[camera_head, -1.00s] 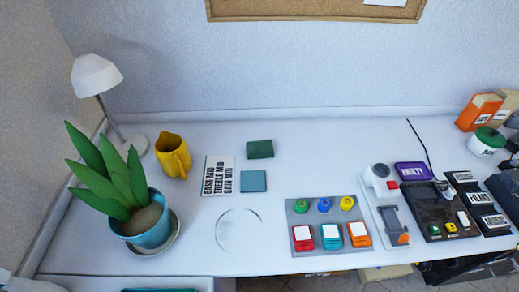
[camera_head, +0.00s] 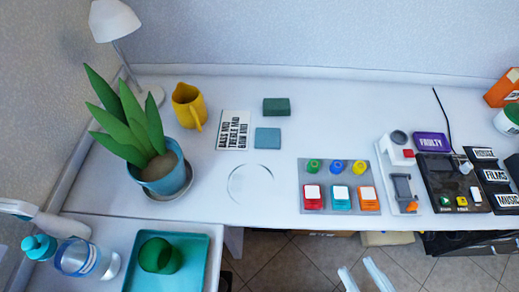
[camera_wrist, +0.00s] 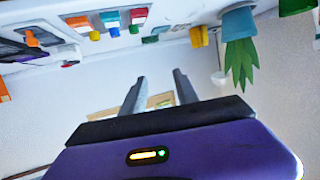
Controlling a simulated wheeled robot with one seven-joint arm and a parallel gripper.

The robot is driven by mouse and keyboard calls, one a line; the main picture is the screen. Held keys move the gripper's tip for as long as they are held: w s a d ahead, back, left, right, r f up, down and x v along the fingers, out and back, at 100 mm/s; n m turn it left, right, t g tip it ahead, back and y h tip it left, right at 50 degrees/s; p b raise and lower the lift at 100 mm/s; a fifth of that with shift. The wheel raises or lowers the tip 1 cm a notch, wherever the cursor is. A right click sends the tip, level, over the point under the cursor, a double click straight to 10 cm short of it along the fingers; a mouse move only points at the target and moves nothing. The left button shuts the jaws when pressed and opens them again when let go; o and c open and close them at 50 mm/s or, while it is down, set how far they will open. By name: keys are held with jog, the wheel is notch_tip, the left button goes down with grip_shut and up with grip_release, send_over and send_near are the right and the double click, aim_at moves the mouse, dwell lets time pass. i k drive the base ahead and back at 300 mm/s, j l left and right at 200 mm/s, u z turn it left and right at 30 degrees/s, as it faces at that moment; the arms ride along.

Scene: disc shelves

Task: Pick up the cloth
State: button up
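A flat blue-grey square (camera_head: 267,138), which looks like the folded cloth, lies on the white desk right of a lettered card. A thicker dark green block (camera_head: 276,106) lies just behind it, apart from it. My gripper (camera_head: 363,274) shows at the bottom edge of the head view, in front of the desk and well away from the square. In the wrist view my gripper (camera_wrist: 158,88) has its two fingers apart with nothing between them. The desk and its objects are beyond the fingers there, and I cannot clearly make out the cloth.
A potted plant (camera_head: 165,172), yellow jug (camera_head: 187,106) and lamp (camera_head: 114,20) stand at the left. A clear round disc (camera_head: 251,184) lies in front of the square. A button panel (camera_head: 340,210) and devices fill the right. A teal tray (camera_head: 200,282) and bottles sit front left.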

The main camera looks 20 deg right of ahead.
aim_at(271, 107)
jog(key=i+l+u, duration=0.1)
jog(key=i+u, duration=0.25)
jog(key=u, duration=0.15)
jog(key=i+l+u, duration=0.25)
jog(key=u, duration=0.2)
jog(key=i+l, duration=0.05)
jog(key=i, duration=0.05)
